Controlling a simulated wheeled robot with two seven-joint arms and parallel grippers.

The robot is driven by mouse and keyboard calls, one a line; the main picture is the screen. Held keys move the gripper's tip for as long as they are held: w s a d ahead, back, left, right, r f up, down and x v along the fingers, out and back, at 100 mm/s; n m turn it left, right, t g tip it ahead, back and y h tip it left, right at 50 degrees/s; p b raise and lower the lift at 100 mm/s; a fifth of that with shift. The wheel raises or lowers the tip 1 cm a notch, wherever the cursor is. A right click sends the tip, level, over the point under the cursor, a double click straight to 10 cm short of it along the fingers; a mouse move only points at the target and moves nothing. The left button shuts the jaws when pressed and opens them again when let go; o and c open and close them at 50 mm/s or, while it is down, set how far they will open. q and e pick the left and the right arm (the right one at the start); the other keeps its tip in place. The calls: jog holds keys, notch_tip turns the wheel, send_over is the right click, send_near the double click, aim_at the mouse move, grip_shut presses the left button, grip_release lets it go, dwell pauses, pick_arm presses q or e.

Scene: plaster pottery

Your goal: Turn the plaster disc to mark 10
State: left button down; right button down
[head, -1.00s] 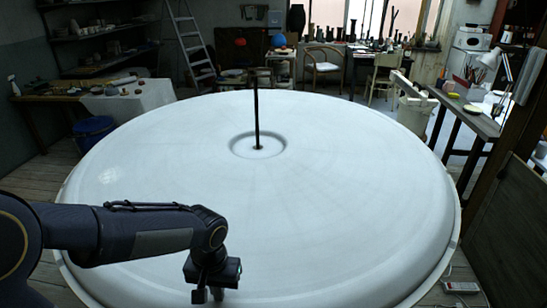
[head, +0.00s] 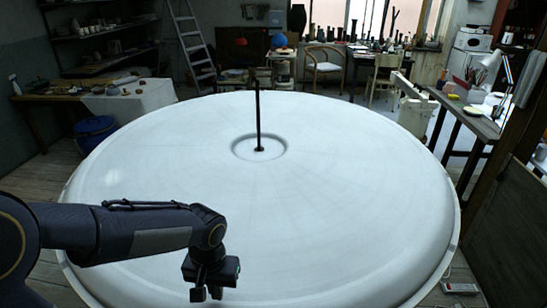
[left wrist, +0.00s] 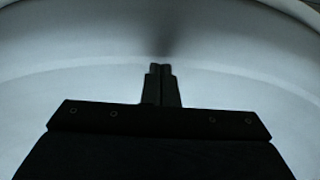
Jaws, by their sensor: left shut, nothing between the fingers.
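The plaster disc (head: 330,200) is a large white round slab that fills the middle of the head view. A thin black upright rod (head: 258,120) stands at its centre in a shallow round recess. I cannot make out any numbered marks on the disc. My left gripper (head: 207,294) points down over the near left part of the disc. In the left wrist view its fingers (left wrist: 160,68) are together with nothing between them, and the pale disc surface (left wrist: 235,90) lies beyond them. Whether the fingertips touch the disc I cannot tell. My right gripper is not in view.
A blue bucket (head: 95,134) stands on the floor at the left, beside a table with a white cloth (head: 130,98). A workbench (head: 470,115) with a lamp stands at the right. A white power strip (head: 460,288) lies on the floor at the near right.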

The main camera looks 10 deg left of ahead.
pick_arm(q)
jog(key=shift+r+p, duration=1.9)
jog(key=shift+r, duration=0.7)
